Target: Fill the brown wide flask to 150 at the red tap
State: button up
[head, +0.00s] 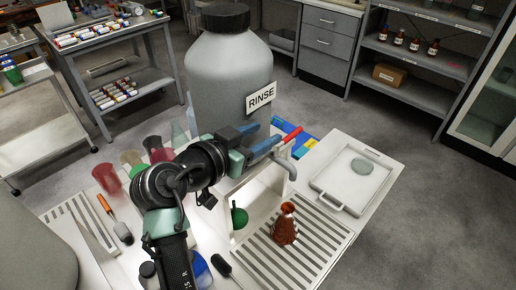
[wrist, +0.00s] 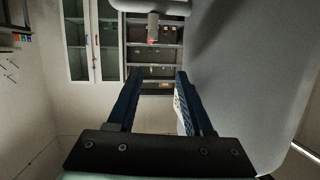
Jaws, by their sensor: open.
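The brown wide flask (head: 285,226) stands upright on the slatted drip grate (head: 322,244), below and slightly in front of the tap spout. Its fill mark and liquid level are too small to read. The red tap lever (head: 290,134) sits above the grey spout (head: 288,165) beside the big grey tank (head: 226,85) with the RINSE sign. My gripper (head: 270,143) is open and empty, its blue fingers just left of the red lever. In the wrist view my gripper (wrist: 160,75) shows its two fingers apart with nothing between them.
A white tray (head: 345,192) with a pale grey-green item lies at the right. Coloured beakers (head: 160,150), an orange-handled tool (head: 104,205) and a green round item (head: 239,218) lie around my arm. The tank fills the wrist view's right side (wrist: 250,80).

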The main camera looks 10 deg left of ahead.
aim_at(293, 137)
jog(key=shift+m+g+h, duration=0.3)
jog(key=shift+g+h, duration=0.1)
jog(key=shift+h, duration=0.3)
jog(key=w+d+f, duration=0.2)
jog(key=w, duration=0.1)
jog(key=w+d+f+p, duration=0.1)
jog(key=w+d+f, duration=0.1)
jog(key=w+d, duration=0.1)
jog(key=w+d+f, duration=0.2)
jog(key=w+f, duration=0.1)
jog(key=shift+d, duration=0.15)
jog(key=shift+s, duration=0.1)
grip_shut()
jog(key=shift+s+d+f+m+g+h+b, duration=0.2)
jog(key=shift+m+g+h+b, duration=0.45)
jog(key=shift+b, duration=0.8)
jog(key=shift+s+d+r+m+g+h+b, duration=0.1)
jog(key=shift+s+d+m+g+h+b, duration=0.3)
jog(key=shift+b, duration=0.65)
jog(key=shift+s+d+r+m+g+h+b, duration=0.1)
jog(key=shift+m+g+h+b, duration=0.45)
jog(key=shift+b, duration=0.45)
dwell(2.2)
